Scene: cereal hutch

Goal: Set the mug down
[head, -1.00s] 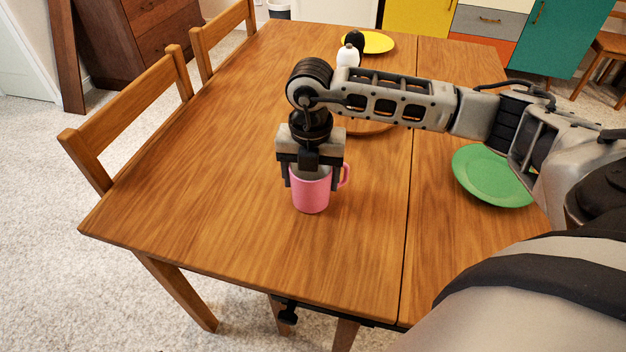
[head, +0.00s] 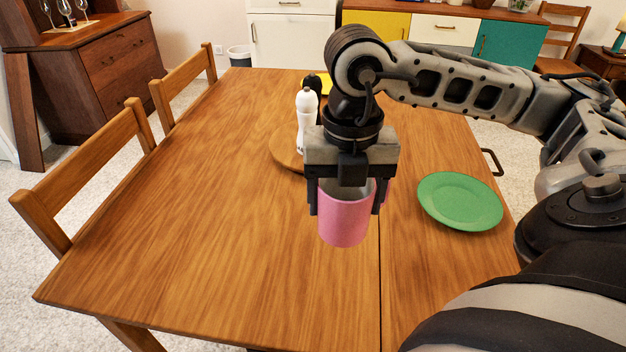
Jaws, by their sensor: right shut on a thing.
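A pink mug (head: 345,221) is upright in my right gripper (head: 347,205), in the middle of the head view. The fingers are shut on the mug and come down at its left and right sides. The mug appears raised above the wooden table (head: 200,220), near the seam that runs along it. Its handle is mostly hidden by the right finger. My left gripper is not in view.
A green plate (head: 460,201) lies on the table to the right. The table's left half is clear.

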